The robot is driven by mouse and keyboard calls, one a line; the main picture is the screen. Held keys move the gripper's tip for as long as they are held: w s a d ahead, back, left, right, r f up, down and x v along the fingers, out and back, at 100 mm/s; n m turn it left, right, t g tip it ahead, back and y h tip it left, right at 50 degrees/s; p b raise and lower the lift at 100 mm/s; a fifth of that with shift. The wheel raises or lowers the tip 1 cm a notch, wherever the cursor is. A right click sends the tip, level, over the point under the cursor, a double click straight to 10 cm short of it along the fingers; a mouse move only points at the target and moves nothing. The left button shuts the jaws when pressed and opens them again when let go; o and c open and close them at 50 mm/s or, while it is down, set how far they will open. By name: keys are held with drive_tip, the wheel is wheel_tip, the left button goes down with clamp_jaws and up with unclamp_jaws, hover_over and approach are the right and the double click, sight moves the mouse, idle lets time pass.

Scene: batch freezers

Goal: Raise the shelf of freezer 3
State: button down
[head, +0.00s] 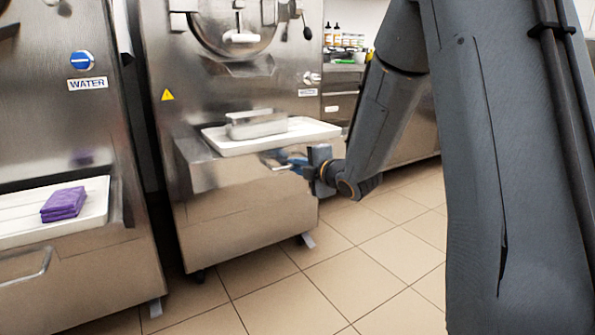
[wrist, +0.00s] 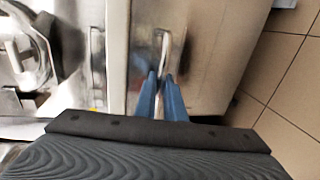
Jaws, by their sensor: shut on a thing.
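A steel batch freezer (head: 215,95) stands at the middle of the head view; no number on it is readable. Its shelf (head: 226,143) is a white tray sticking out of the front, with a steel pan (head: 257,124) on it. A bar handle (head: 272,160) is on the steel front just under the tray. My gripper (head: 290,161) reaches it from the right, with its blue fingers shut on the handle. In the wrist view the handle (wrist: 163,42) runs up from between the fingertips (wrist: 161,76). The exact grip is small and partly hidden.
Another freezer (head: 60,130) stands at the left, with a purple folded cloth (head: 63,203) on its white shelf (head: 98,196). Bottles (head: 338,37) stand on a back counter. The tiled floor (head: 375,240) in front is clear. My arm covers much of the right side.

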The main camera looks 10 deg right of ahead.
drive_tip(key=shift+w+r, duration=0.1)
drive_tip(key=shift+r, duration=0.25)
drive_tip(key=c, duration=1.9)
unclamp_jaws()
drive_tip(key=shift+o, duration=0.2)
drive_tip(key=shift+f, duration=0.1)
drive_tip(key=p+v, duration=0.2)
drive_tip(key=v, duration=0.6)
drive_tip(key=shift+p, duration=0.3)
drive_tip(key=shift+a, duration=0.1)
